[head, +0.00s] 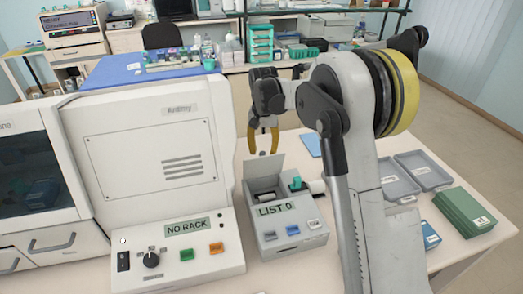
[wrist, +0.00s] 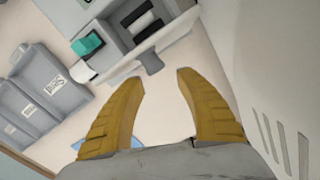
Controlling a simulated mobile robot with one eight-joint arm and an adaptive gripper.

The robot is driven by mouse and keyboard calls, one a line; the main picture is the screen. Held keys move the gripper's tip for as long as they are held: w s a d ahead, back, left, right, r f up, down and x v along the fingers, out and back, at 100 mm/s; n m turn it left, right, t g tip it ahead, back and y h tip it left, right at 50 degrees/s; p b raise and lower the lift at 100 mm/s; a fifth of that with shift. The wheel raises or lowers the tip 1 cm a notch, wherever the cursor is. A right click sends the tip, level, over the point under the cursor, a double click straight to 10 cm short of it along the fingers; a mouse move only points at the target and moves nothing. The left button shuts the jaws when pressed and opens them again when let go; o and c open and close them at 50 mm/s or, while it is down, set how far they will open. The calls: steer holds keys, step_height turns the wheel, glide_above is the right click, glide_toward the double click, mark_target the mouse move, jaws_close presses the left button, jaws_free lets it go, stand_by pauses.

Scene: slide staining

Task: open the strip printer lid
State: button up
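The small grey strip printer (head: 285,225) stands on the table, its display reading LIST 0. Its lid (head: 264,174) stands up at the back of the printer, and the bay in front is uncovered. In the wrist view the lid (wrist: 172,38) shows nearly edge-on with a grey tab (wrist: 149,63); the printer's open bay (wrist: 135,22) lies beyond it. My gripper (head: 263,152) is just above the raised lid in the head view. In the wrist view my gripper (wrist: 161,76) has its yellow fingers apart, with nothing between them; the tab is just beyond the tips.
A large white machine (head: 150,150) with a NO RACK display stands close on the left. Grey trays (head: 421,171) and green boxes (head: 466,212) lie to the right. A teal part (head: 296,184) sticks up at the printer's right side. A blue sheet (head: 311,145) lies behind.

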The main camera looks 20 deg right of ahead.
step_height(320, 180, up, 12)
steer(key=shift+a, duration=0.3)
stand_by(0.3)
steer(key=shift+s+r, duration=0.1)
